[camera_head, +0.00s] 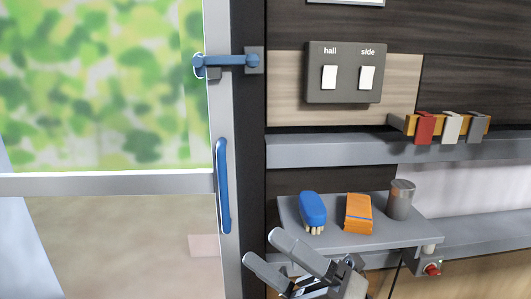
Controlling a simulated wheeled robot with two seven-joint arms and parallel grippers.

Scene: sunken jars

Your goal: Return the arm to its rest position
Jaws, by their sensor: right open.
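My right gripper (263,249) is at the lower middle, in front of the grey shelf, with its two fingers apart and pointing up and to the left. Nothing shows between the fingers. The rest of my right arm runs out of the bottom of the picture. My left gripper is not in view.
A small grey shelf (345,241) holds a blue brush (312,208), an orange box (358,213) and a grey cylinder (401,199). A door with a blue handle (223,186) and blue latch (228,61) stands left. A switch panel (344,93) is above.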

